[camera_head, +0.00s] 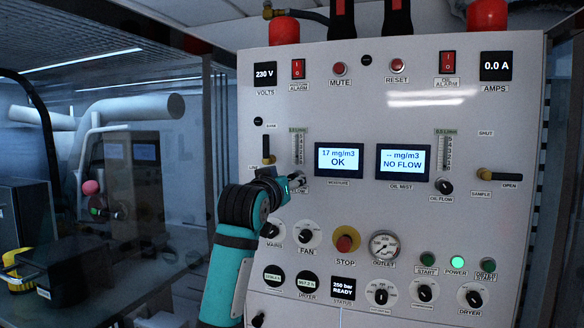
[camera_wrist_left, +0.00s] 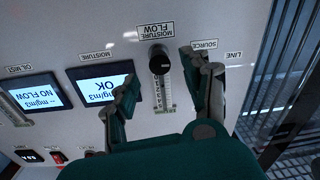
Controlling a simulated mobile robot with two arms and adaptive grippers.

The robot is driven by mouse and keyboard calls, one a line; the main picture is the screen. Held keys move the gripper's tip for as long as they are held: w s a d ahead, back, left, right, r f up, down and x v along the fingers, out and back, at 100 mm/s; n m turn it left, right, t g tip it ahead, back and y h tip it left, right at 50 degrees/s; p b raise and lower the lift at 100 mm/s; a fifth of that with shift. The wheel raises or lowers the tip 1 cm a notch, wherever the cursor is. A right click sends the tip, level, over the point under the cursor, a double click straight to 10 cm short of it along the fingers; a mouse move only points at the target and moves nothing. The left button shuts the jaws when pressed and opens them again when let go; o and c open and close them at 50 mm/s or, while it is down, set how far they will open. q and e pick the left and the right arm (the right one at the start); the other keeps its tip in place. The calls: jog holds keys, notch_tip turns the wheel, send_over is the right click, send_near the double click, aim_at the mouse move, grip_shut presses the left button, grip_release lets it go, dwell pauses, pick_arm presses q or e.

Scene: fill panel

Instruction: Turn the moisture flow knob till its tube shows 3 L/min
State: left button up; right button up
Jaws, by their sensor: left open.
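The moisture flow knob (camera_wrist_left: 159,62) is black and round, on the white panel under an upside-down MOISTURE FLOW label in the left wrist view. My left gripper (camera_wrist_left: 159,67) is open, with one finger on each side of the knob; I cannot tell whether either finger touches it. The moisture flow tube (camera_wrist_left: 167,94) has a scale beside it and adjoins the knob. In the head view the tube (camera_head: 298,148) stands above my left gripper (camera_head: 296,181), which largely hides the knob. The tube's reading is too small to tell. My right gripper is not in view.
The moisture display (camera_head: 339,159) reads 17 mg/m3 OK, right of the tube. The oil mist display (camera_head: 403,162) reads NO FLOW. A source lever (camera_head: 267,150) stands close on the left. The fan knob (camera_head: 307,236) and red stop button (camera_head: 345,239) are below.

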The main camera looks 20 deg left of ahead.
aim_at(292, 179)
pick_arm(q)
jog(key=w+p, duration=0.1)
jog(key=w, duration=0.3)
jog(key=shift+w+p, duration=0.25)
jog(key=shift+p, duration=0.1)
jog(key=shift+c, duration=0.3)
grip_shut()
